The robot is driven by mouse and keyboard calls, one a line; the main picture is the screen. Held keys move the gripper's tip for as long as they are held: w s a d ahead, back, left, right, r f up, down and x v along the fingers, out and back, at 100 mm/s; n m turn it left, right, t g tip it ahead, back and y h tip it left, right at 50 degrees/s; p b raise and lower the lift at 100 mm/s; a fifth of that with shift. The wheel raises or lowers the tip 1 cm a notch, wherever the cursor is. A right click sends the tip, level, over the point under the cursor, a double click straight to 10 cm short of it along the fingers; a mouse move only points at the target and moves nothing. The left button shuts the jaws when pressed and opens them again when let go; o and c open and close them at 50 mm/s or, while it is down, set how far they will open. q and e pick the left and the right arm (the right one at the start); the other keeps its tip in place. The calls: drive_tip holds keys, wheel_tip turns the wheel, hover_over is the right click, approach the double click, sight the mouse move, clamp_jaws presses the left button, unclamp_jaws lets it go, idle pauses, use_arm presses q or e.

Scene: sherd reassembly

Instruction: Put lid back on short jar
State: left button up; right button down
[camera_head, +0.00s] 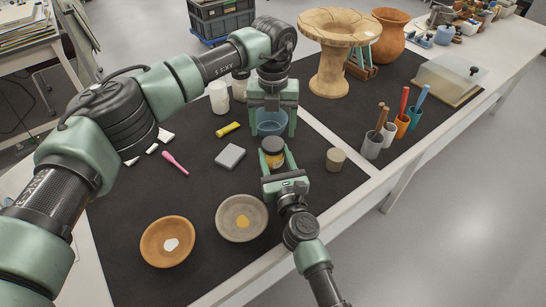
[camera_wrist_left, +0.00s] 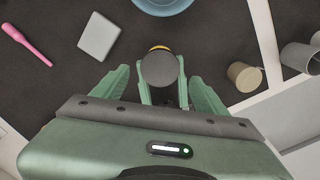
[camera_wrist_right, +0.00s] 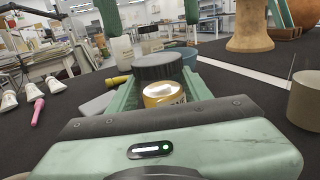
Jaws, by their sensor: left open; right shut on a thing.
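The short jar (camera_head: 273,161) has an amber body with a label, and stands upright near the middle of the black mat. My right gripper (camera_head: 277,168) is shut around its body; the jar also shows in the right wrist view (camera_wrist_right: 165,95). The dark grey lid (camera_wrist_right: 158,68) sits over the jar's mouth; I cannot tell if it is fully seated. In the left wrist view, the lid (camera_wrist_left: 158,69) leaves a thin yellow edge of the jar showing on its far side. My left gripper (camera_head: 271,133) is open, points down and is clear above the lid.
A blue bowl (camera_head: 270,125) stands just behind the jar. A grey block (camera_head: 230,157) lies left, a tan cylinder (camera_head: 335,160) stands right. Two shallow bowls (camera_head: 168,242) (camera_head: 241,222) stand in front. Tool cups (camera_head: 372,147) and a large wooden vessel (camera_head: 330,80) are farther right and back.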

sight(273, 143)
use_arm(q)
wheel_tip(273, 143, up, 3)
drive_tip(key=n, duration=0.3)
drive_tip(key=shift+r, duration=0.2)
drive_tip(key=shift+f, duration=0.1)
drive_tip(key=shift+f, duration=3.95)
drive_tip(key=c, duration=1.5)
drive_tip(key=m, duration=0.3)
